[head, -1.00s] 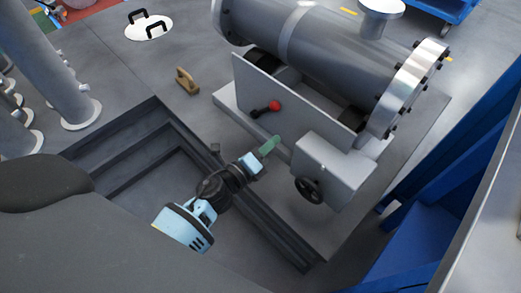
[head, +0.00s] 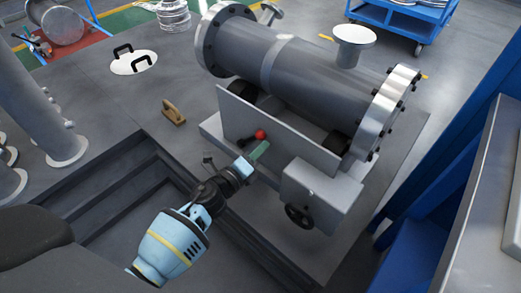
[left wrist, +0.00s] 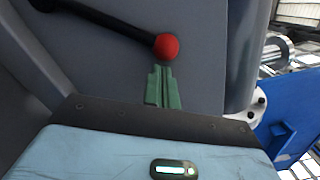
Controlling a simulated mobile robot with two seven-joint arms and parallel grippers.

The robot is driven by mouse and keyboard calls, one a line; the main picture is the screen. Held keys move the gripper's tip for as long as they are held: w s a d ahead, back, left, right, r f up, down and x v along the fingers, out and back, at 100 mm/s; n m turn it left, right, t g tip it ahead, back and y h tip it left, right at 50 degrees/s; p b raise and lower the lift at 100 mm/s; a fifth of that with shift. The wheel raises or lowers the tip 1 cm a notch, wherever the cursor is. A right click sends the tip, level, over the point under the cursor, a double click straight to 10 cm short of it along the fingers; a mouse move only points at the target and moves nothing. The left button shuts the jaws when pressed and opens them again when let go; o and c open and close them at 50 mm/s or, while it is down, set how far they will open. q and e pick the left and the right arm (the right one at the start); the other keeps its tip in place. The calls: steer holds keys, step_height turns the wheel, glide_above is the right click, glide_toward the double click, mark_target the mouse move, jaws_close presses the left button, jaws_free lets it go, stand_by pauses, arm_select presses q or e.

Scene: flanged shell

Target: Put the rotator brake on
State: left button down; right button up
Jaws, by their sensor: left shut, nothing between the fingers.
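The rotator brake is a dark lever with a red ball knob (head: 260,134) on the grey side plate of the rotator (head: 290,137) under the flanged shell (head: 315,72). In the left wrist view the red knob (left wrist: 167,46) is at upper centre, and its dark lever (left wrist: 105,20) runs up and left from it. My left gripper (head: 261,150) has green fingers, shut and empty, just below the knob in the head view. In the left wrist view the fingertips (left wrist: 160,70) are right under the knob; I cannot tell whether they touch it. My right gripper is not in view.
A grey box with a black handwheel (head: 299,216) stands right of my gripper. A dark stepped pit (head: 120,190) lies on the left. A wooden-handled tool (head: 173,113) lies on the floor. Blue framework (head: 440,150) stands at the right.

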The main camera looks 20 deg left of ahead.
mark_target(260, 136)
arm_select(q)
steer(key=shift+r, duration=0.1)
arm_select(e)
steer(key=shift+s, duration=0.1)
